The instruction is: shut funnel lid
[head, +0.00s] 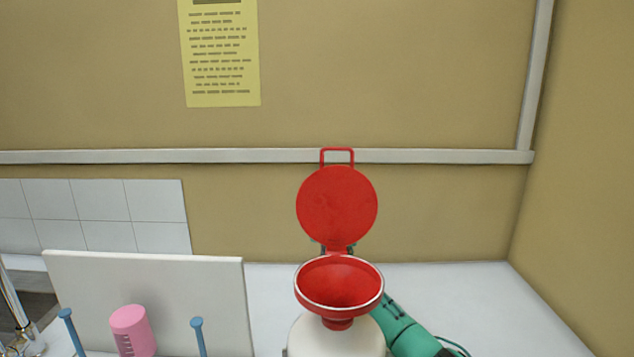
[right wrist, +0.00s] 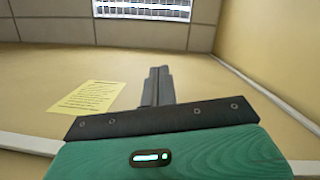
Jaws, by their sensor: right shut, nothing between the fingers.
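The red funnel (head: 340,283) with a pale rim sits in the top of a white container (head: 336,340), low in the head view. Its round red lid (head: 337,205) stands open, upright behind the funnel, with a wire-like red handle (head: 337,157) at the top. My right gripper (right wrist: 160,86) is shut and empty in the right wrist view, its dark fingers together. In the head view its green arm comes up at the right behind the funnel. The gripper is mostly hidden behind the lid and funnel; I cannot tell whether it touches the lid. My left gripper is not in view.
A white board (head: 200,285) stands at the left, with a pink cylinder (head: 133,330) and two blue pegs before it. A sink with a tap (head: 15,305) is at the far left. The white counter (head: 495,310) is clear at the right, up to the walls.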

